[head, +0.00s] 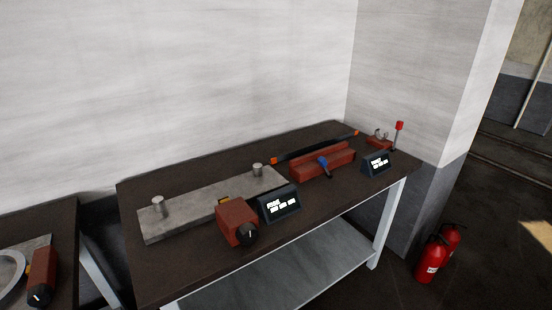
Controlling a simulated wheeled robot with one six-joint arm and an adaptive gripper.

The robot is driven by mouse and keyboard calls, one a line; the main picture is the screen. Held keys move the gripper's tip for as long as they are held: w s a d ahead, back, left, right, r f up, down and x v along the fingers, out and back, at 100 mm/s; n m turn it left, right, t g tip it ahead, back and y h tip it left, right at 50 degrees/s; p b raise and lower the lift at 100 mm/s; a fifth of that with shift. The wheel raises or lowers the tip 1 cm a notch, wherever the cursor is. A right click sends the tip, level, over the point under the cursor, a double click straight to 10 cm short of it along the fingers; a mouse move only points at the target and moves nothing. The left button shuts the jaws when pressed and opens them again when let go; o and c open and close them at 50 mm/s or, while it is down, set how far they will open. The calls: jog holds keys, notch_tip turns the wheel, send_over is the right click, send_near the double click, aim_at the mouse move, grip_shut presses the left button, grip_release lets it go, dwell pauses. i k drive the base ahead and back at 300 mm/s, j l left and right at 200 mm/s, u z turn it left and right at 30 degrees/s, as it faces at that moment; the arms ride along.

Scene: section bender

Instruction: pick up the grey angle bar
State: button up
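I cannot make out a grey angle bar for certain in the head view. A long grey plate (195,208) with two upright metal pins lies on the dark workbench (155,285). Behind a red block fixture (322,162) with a blue part, a dark bar (315,147) with orange ends lies along the back of the bench. My gripper is not in view.
A red box (236,222) with a black knob and a dark display (279,204) stand at the bench's front. A second display (375,163) and a red-knobbed lever (398,130) are at right. Fire extinguishers (431,260) stand on the floor. Another bench (50,215) is at left.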

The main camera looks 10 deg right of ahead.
aim_at(323, 144)
jog(key=i+l+z, duration=0.1)
jog(key=i+l, duration=0.15)
jog(key=i, duration=0.25)
jog(key=i+l+z, duration=0.1)
jog(key=i, duration=0.45)
jog(key=k+l+z, duration=0.65)
jog(key=l, duration=0.2)
jog(key=i, duration=0.1)
